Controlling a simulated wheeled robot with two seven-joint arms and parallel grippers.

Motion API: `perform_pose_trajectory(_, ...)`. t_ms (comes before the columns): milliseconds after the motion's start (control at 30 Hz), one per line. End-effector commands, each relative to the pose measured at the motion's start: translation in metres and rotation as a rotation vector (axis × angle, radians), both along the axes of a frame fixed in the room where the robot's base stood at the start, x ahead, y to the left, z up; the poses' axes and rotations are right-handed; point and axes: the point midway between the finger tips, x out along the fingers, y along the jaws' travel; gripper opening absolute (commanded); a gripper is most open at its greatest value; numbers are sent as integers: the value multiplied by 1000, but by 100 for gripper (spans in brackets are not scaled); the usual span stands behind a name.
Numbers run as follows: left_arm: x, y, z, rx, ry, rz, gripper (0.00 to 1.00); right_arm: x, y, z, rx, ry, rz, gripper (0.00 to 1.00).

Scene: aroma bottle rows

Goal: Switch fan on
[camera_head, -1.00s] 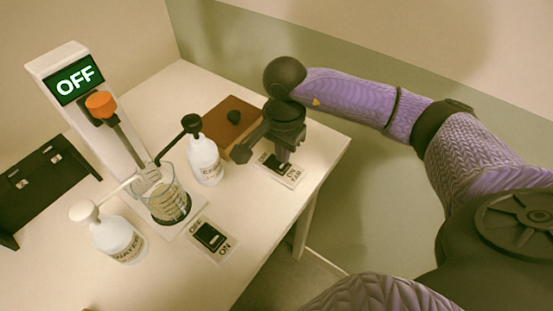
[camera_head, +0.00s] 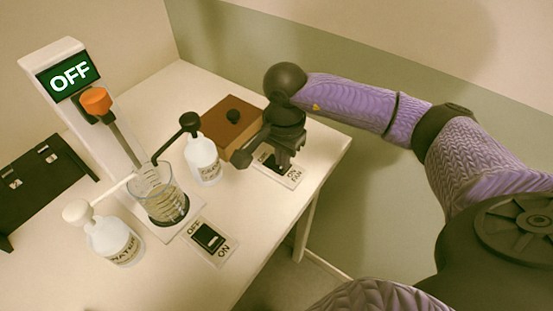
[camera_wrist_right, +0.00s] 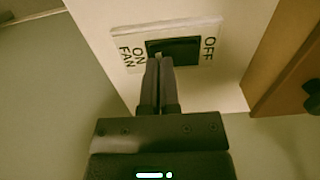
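The fan switch (camera_head: 293,178), a white plate with a dark rocker marked ON, OFF and FAN, lies near the table's right edge. It also shows in the right wrist view (camera_wrist_right: 209,48). My right gripper (camera_head: 283,165) points down over it and hides part of the rocker in the head view. In the right wrist view my right gripper (camera_wrist_right: 160,62) has its fingers together and empty, with the tips at the ON end of the rocker. I cannot tell whether they touch it. My left gripper is out of view.
A second OFF/ON switch (camera_head: 211,240) lies at the front. A beaker (camera_head: 157,196) stands on a mixer (camera_head: 84,112) whose screen reads OFF. White bottles (camera_head: 203,160) (camera_head: 115,241) flank it. A brown box (camera_head: 222,122) stands close behind my right gripper. A dark rack (camera_head: 42,182) is at left.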

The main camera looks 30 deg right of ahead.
Motion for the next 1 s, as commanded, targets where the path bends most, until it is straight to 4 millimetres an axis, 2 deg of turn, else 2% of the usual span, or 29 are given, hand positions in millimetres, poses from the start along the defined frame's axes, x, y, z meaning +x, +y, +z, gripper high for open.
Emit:
perform_pose_trajectory(267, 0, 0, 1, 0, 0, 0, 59, 0, 0, 1, 0, -1, 0, 0)
perform_pose_trajectory(833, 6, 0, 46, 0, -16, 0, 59, 0, 0, 65, 0, -2, 0, 0)
perform_pose_trajectory(1000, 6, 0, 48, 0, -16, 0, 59, 0, 0, 69, 0, -1, 0, 0)
